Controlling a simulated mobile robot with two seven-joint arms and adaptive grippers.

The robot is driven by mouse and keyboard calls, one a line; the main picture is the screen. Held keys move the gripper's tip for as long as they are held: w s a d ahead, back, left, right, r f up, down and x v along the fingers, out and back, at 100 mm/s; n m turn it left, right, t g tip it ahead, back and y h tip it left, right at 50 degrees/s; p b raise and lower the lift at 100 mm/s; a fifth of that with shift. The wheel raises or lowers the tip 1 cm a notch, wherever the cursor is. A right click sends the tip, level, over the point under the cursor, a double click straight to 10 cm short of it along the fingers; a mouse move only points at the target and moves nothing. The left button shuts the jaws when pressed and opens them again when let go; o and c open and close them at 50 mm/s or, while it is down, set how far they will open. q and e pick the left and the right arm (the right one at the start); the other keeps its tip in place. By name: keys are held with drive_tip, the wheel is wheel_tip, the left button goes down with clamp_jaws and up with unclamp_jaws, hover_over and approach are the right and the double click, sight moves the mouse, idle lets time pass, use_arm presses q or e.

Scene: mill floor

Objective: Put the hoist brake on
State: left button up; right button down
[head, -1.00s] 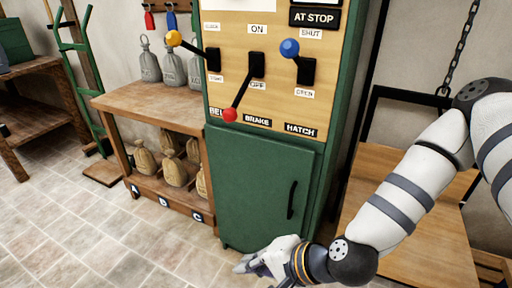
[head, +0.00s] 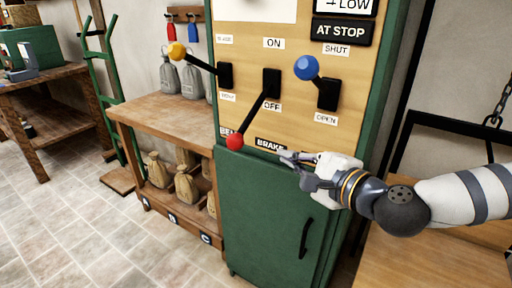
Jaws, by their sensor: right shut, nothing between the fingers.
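The brake lever is the middle one on the wooden control panel (head: 350,150), with a black arm and a red ball knob (head: 235,141). It points down and left, its knob below the OFF label; the ON label (head: 273,43) is above its slot. The BRAKE label (head: 270,144) is below. My right gripper (head: 284,167) is shut and empty, at the panel's lower edge, to the right of the red knob and apart from it. It covers the place of the HATCH label. My left gripper is not in view.
A yellow-knobbed lever (head: 177,50) is left of the brake lever, and a blue-knobbed hatch lever (head: 306,67) is right. The green cabinet door (head: 262,220) has a black handle. A wooden bench (head: 150,108) with sacks stands left. A green hand truck (head: 100,80) leans behind it.

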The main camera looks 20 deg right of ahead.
sight(253, 113)
drive_tip(key=f+b+x, duration=0.1)
drive_tip(key=x, duration=0.8)
use_arm(q)
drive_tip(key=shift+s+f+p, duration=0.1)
drive_tip(key=shift+p, duration=0.4)
use_arm(e)
drive_tip(key=a, duration=0.1)
drive_tip(key=s+a+r, duration=0.1)
drive_tip(key=a+r, duration=0.1)
drive_tip(key=shift+s+a+r, duration=0.15)
drive_tip(key=shift+s+r, duration=0.1)
drive_tip(key=shift+s, duration=0.1)
